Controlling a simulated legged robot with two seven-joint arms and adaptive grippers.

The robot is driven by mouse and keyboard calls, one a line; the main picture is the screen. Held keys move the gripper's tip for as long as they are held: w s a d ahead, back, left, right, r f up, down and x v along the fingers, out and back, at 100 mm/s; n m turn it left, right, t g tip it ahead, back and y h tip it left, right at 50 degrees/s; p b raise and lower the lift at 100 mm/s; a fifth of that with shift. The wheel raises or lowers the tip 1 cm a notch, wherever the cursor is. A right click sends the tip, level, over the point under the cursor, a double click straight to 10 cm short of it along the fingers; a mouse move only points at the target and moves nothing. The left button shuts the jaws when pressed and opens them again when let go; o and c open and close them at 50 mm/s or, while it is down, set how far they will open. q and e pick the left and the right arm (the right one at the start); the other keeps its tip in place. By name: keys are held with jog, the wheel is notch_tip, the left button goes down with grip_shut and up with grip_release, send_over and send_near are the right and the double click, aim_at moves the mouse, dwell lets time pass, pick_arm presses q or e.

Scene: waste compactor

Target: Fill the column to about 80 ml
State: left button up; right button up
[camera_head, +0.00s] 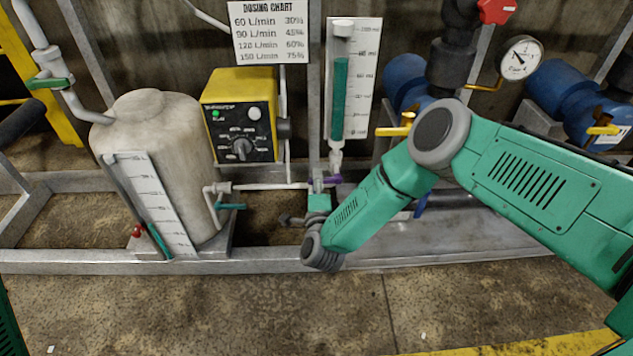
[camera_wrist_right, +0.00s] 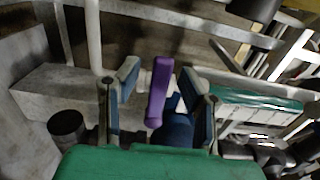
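The clear calibration column (camera_head: 340,95) stands upright on a white scale board (camera_head: 364,80) in the head view. Green liquid fills it to about the second label from the top; the label digits are too small to read surely. A purple valve handle (camera_head: 332,180) sits under the column. My right gripper (camera_head: 320,188) is at this valve, small and partly hidden in the head view. In the right wrist view the gripper (camera_wrist_right: 165,80) is open, with its fingers on either side of the purple handle (camera_wrist_right: 159,97) and gaps showing. My left gripper is out of view.
A white tank (camera_head: 150,150) with a level scale stands left. A dosing chart (camera_head: 270,30) hangs above. Blue pumps and a gauge (camera_head: 521,58) are right. Pipes crowd the valve.

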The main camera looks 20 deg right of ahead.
jog(key=shift+s, duration=0.1)
jog(key=v, duration=1.2)
